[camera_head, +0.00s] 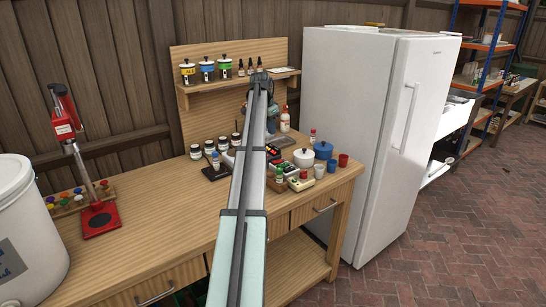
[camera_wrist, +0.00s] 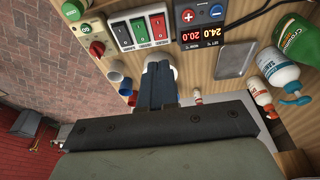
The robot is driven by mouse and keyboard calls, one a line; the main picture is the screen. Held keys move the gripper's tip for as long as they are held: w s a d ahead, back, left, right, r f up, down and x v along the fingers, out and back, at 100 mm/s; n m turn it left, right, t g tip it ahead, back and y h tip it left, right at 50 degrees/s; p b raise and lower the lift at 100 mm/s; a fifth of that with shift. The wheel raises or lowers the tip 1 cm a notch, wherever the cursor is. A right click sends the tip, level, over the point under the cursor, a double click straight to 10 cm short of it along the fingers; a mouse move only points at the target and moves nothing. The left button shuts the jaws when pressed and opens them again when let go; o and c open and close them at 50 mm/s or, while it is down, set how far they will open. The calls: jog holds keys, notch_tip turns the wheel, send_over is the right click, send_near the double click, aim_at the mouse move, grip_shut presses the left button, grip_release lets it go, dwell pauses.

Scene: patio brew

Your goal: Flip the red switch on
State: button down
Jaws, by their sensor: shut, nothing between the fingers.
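The red switch (camera_wrist: 159,27) is the rightmost rocker on a white-framed switch panel in the wrist view, beside a green rocker (camera_wrist: 139,30) and a darker rocker (camera_wrist: 121,36). I cannot tell its on or off position. My gripper (camera_wrist: 157,68) is shut and empty, with its fingertips just below the panel in the wrist view, near the red switch. I cannot tell whether they touch anything.
A temperature controller (camera_wrist: 201,22) with red digits sits right of the panel. A box with red and green knobs (camera_wrist: 97,48) is left. Pump bottles (camera_wrist: 278,70), cups (camera_head: 343,160) and a white pot (camera_head: 303,158) stand close by. The bench's left-middle (camera_head: 160,210) is clear.

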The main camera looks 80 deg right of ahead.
jog(key=shift+w+a+r, duration=0.2)
jog(key=shift+w+a, duration=0.05)
jog(key=shift+w, duration=0.15)
jog(key=shift+f, duration=0.15)
send_over(274, 162)
notch_tip(274, 162, down, 12)
jog(key=shift+w+r, duration=0.15)
jog(key=shift+w+f, duration=0.1)
jog(key=shift+f, duration=0.8)
jog(key=shift+w+a+f, duration=0.1)
jog(key=shift+f, duration=0.3)
jog(key=shift+r, duration=0.15)
